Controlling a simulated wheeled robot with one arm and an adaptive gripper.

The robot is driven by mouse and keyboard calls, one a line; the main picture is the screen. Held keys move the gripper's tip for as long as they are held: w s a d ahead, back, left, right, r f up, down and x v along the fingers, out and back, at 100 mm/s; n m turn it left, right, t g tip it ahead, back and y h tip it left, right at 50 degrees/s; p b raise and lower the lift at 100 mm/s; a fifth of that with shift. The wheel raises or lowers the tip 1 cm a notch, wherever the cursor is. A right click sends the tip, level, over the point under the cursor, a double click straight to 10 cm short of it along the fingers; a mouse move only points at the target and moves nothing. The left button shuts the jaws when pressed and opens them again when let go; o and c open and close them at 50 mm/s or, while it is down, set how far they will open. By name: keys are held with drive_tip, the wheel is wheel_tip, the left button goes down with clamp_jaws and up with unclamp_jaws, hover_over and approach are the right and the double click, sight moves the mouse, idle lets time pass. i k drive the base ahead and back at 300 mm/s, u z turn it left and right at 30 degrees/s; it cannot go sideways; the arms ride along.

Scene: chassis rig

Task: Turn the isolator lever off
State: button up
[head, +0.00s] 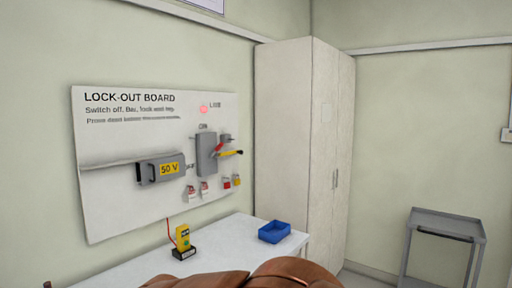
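The grey isolator box (206,160) is mounted on the white lock-out board (110,150) on the left wall, under an "ON" label. A red lever (217,149) on its front slants up to the right, toward the ON label. A yellow piece with a black tip (231,153) sticks out to the right beside it; I cannot tell what it is. My gripper is not in view; only brown parts, likely my arm, show at the bottom edge.
Padlocks and tags (226,183) hang below. The white table (130,266) holds a yellow meter (183,240) and a blue tray (274,232). A tall cabinet (290,130) and grey trolley (447,222) stand right.

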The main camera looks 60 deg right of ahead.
sight(220, 145)
drive_tip(key=z, duration=1)
drive_tip(key=i, duration=0.8)
drive_tip(key=z, duration=0.85)
drive_tip(key=k, duration=0.5)
drive_tip(key=z, duration=1.2)
drive_tip(key=i, duration=2.3)
drive_tip(key=u, duration=3.65)
